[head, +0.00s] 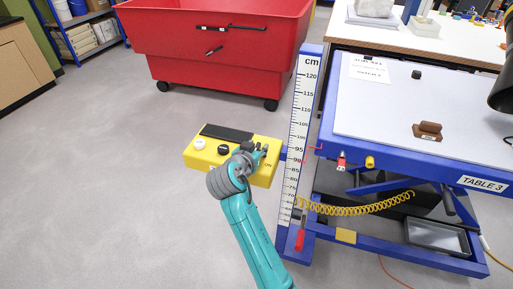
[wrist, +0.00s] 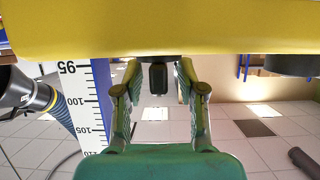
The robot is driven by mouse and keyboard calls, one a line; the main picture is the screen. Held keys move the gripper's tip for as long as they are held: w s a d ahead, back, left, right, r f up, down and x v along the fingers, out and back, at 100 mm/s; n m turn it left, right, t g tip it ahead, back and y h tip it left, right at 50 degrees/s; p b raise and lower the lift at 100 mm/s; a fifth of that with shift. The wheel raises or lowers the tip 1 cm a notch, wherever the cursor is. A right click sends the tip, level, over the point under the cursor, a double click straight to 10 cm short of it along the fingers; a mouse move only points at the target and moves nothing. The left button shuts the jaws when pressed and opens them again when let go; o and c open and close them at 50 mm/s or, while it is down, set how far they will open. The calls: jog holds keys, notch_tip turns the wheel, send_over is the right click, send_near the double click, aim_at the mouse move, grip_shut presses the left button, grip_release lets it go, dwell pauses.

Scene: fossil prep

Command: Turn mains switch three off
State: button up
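A yellow control box (head: 205,160) is fixed beside the blue lift table labelled TABLE 3 (head: 482,183). It carries a black strip, a white knob (head: 199,143) and a black knob (head: 223,149), with an "ON" marking near its right end. My gripper (head: 262,153) is over the right part of the box and hides some of it. In the wrist view the yellow box (wrist: 100,30) fills the top. A small black switch lever (wrist: 158,77) hangs from it between the two open fingers of my gripper (wrist: 159,92), with gaps on both sides. No switch number is readable.
A blue post with a cm scale (head: 297,130) stands right of the box. A red wheeled bin (head: 215,60) stands behind. A yellow coiled hose (head: 360,209) hangs under the table. Grey floor at the left is clear.

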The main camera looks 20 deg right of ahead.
jog(key=shift+a+r, duration=0.1)
jog(key=v, duration=1.2)
jog(key=s+d+f+n+t+y, duration=0.25)
jog(key=s+f+n, duration=0.3)
jog(key=f, duration=0.75)
jog(key=s+d+f+n+y, duration=0.1)
jog(key=s+f+y, duration=0.1)
jog(key=s+f, duration=0.35)
jog(key=s+d+f+n+y, duration=0.2)
jog(key=s, duration=0.7)
jog(key=s+r, duration=0.4)
jog(key=s, duration=0.8)
jog(key=s+d+r+m+t+y, duration=0.1)
jog(key=s+r, duration=0.3)
jog(key=s, duration=0.9)
